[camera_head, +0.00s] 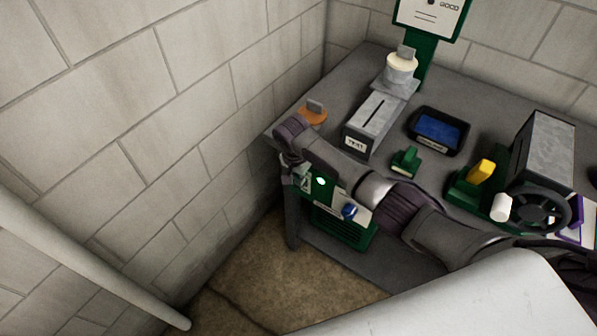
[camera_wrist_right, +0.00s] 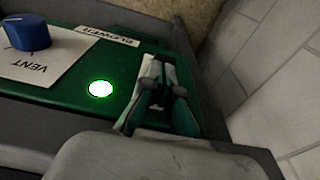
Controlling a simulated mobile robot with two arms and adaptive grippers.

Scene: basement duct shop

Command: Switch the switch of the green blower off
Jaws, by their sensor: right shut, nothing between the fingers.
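The green blower (camera_head: 345,229) is mounted under the front left end of the grey bench. Its green front panel also shows in the right wrist view (camera_wrist_right: 128,85), with a label that appears to read BLOWER and a lit green lamp (camera_wrist_right: 101,89). A blue knob (camera_wrist_right: 28,33) sits on a white plate marked VENT. My right gripper (camera_head: 291,176) is shut and empty at the panel's left end in the head view. In the wrist view its fingers (camera_wrist_right: 158,108) are over a pale plate beside the lamp. They hide the switch, so its position cannot be told.
On the bench (camera_head: 393,92) stand a grey slotted box (camera_head: 372,125), a blue-bottomed tray (camera_head: 438,131), a small green block (camera_head: 405,161) and a machine with a black handwheel (camera_head: 541,211). An orange disc (camera_head: 313,115) lies near my right wrist. A block wall (camera_head: 215,130) is close at left.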

